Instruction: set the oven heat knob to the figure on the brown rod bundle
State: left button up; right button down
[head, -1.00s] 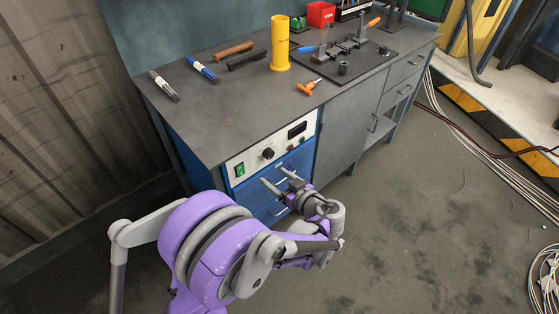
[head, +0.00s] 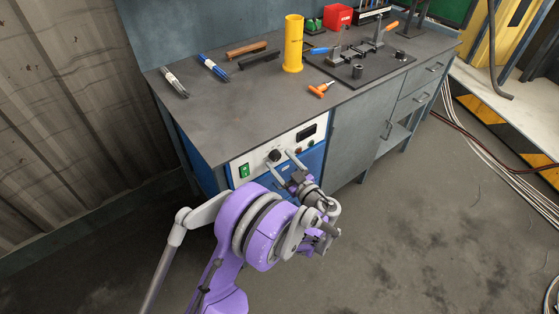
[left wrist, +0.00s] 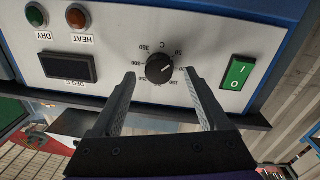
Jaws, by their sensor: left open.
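The oven heat knob (head: 274,156) is black, on the white panel at the bench's front. In the left wrist view the knob (left wrist: 160,69) sits between my left gripper's fingertips, with figures around it; its pale mark points up and right, near the 50. My left gripper (head: 282,160) is open; its fingers (left wrist: 160,76) are on either side of the knob, contact unclear. The brown bundle (head: 247,48) lies on the bench top; its figure is too small to read. My right gripper is not in view.
The panel has a green switch (left wrist: 237,74), a dark display (left wrist: 68,67) and two lamps. Grey (head: 174,82), blue (head: 213,68) and black (head: 259,58) bundles, a yellow cylinder (head: 293,44) and an orange-handled tool (head: 321,89) are on the bench. Its front left is clear.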

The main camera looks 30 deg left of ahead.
pick_arm(q)
jog(key=shift+w+a, duration=0.25)
jog(key=shift+a, duration=0.3)
grip_shut()
